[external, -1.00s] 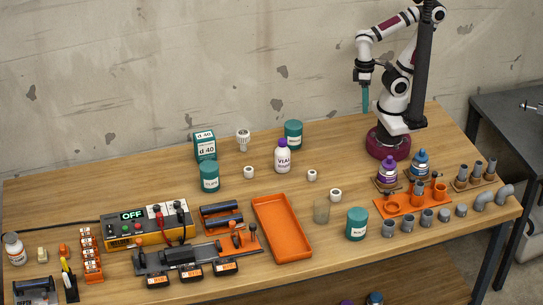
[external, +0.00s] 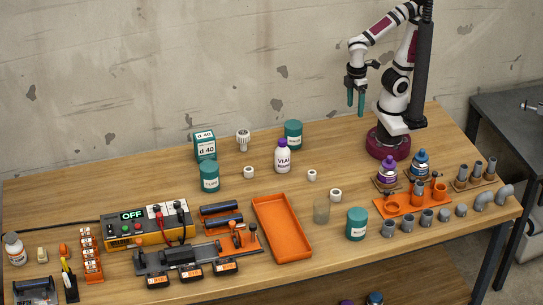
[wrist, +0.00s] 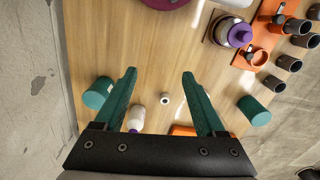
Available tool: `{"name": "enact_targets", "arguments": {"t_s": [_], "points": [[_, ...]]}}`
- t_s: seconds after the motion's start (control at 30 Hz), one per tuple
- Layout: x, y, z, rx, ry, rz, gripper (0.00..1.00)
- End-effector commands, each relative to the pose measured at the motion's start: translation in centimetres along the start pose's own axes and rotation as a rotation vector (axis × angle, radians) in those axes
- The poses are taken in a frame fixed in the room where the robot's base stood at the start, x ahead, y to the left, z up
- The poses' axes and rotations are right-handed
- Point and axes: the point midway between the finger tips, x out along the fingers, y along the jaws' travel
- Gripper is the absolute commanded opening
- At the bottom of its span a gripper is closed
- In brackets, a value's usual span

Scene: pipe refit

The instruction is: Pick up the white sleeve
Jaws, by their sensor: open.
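Three small white sleeve-like rings stand on the table in the external view: one left of the labelled white bottle (external: 249,172), one right of it (external: 312,175), and one above the teal jar (external: 336,195). I cannot tell which one the task means. My gripper (external: 355,108) is open and empty, high above the back of the table, well apart from all three. In the wrist view my gripper (wrist: 159,73) shows two teal fingers spread wide. One white ring (wrist: 165,99) shows far below, between the fingers.
The white bottle with a purple cap (external: 282,157) stands between two of the rings. The wood behind the rings, toward my base, is clear.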

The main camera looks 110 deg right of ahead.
Motion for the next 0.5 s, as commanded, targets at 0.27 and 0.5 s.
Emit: {"name": "enact_targets", "arguments": {"t_s": [0.27,0.5], "points": [[4.3,-6.8,-12.6,-1.943,-0.146,0.420,0.72],[8.6,-7.8,-14.9,-2.233,-0.198,0.475,0.72]]}}
